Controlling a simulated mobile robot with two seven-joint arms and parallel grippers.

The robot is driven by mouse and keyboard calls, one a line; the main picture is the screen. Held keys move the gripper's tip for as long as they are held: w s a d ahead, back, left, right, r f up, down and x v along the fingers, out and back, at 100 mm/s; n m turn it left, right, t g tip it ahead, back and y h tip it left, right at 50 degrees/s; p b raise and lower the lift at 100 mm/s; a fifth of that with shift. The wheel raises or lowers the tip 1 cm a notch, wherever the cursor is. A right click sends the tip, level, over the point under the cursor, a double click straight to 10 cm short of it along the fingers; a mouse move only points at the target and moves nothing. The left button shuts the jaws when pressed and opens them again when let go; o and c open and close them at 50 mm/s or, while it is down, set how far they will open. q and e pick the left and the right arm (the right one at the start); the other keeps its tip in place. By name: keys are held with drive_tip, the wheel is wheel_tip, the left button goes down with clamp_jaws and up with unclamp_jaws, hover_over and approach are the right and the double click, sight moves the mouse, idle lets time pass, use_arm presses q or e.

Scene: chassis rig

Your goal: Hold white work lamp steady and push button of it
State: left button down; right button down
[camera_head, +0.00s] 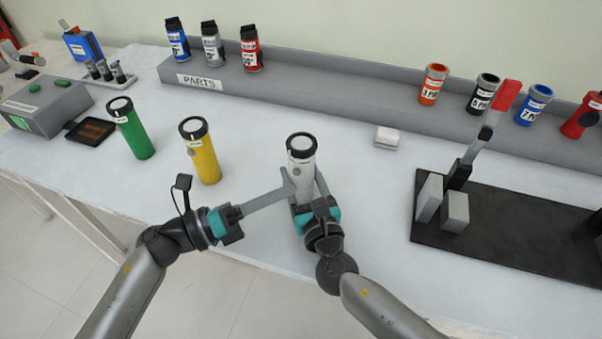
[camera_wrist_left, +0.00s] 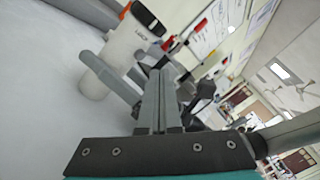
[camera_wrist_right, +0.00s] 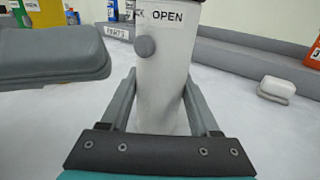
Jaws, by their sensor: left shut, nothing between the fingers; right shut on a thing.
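The white work lamp (camera_head: 301,168) stands upright on the table with a black ring at its top. In the right wrist view the lamp (camera_wrist_right: 162,85) shows a label reading "OPEN" and a round grey button (camera_wrist_right: 145,46). My right gripper (camera_head: 303,185) is shut on the lamp's body, one finger on each side. My left gripper (camera_head: 288,184) is shut and empty, its fingertips close to the lamp's left side; I cannot tell whether they touch. In the left wrist view the closed fingers (camera_wrist_left: 156,90) point toward the lamp (camera_wrist_left: 112,62).
A yellow lamp (camera_head: 203,158) and a green lamp (camera_head: 132,132) stand to the left. A small white block (camera_head: 386,137) lies to the right. A black board (camera_head: 500,235) with a red-handled clamp is at the right. The grey parts rack (camera_head: 330,98) runs along the back.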

use_arm(q)
drive_tip(key=shift+w+d, duration=0.2)
drive_tip(key=shift+w, duration=0.45)
idle(1.6)
drive_tip(key=shift+w+d, duration=0.15)
drive_tip(key=shift+w, duration=0.3)
drive_tip(key=shift+w, duration=0.2)
idle(0.4)
drive_tip(key=shift+s, duration=0.65)
drive_tip(key=s+a, duration=0.2)
drive_tip(key=s, duration=0.3)
drive_tip(key=shift+s, duration=0.35)
use_arm(e)
drive_tip(key=shift+c, duration=0.2)
unclamp_jaws()
